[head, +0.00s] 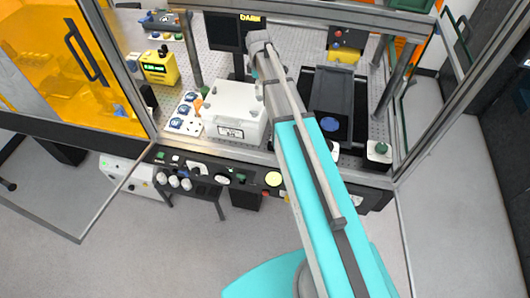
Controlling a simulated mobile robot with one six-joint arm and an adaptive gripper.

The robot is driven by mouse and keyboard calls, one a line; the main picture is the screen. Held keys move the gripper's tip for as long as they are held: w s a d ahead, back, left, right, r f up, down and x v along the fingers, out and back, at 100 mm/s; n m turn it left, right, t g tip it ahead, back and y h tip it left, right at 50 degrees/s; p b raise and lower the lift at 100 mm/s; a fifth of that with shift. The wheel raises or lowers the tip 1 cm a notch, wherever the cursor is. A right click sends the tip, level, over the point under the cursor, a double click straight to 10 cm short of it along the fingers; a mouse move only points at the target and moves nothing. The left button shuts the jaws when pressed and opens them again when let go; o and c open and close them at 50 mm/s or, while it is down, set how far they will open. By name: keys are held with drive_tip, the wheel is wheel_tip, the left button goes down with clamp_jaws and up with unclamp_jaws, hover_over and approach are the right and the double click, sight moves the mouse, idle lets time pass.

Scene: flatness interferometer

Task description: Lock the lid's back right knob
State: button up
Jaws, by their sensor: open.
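A white box with a lid (232,104) stands on the perforated bench in the head view, left of my arm. I cannot make out the back right knob clearly. My arm's elbow end is above the back of the box; my gripper is hidden behind the arm.
A black screen (225,32) stands behind the box. A dark box-shaped device (332,95) is right of my arm. A panel with blue-topped knobs (184,112) lies left. The enclosure has grey posts, an amber door (70,60) at left and a front control rail (205,174).

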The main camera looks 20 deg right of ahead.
sight(260, 103)
drive_tip(key=shift+r+p, duration=4.5)
drive_tip(key=shift+r, duration=0.3)
drive_tip(key=s+a+f+m+b, duration=0.2)
drive_tip(key=s+f+m+b, duration=0.4)
drive_tip(key=s+f+b, duration=0.5)
drive_tip(key=s+a+f+m+b, duration=0.2)
drive_tip(key=s+f+m+b, duration=0.4)
drive_tip(key=s+f+b, duration=0.5)
drive_tip(key=shift+s+a+f+b, duration=0.25)
drive_tip(key=shift+s+f+b, duration=0.1)
drive_tip(key=shift+f+b, duration=0.15)
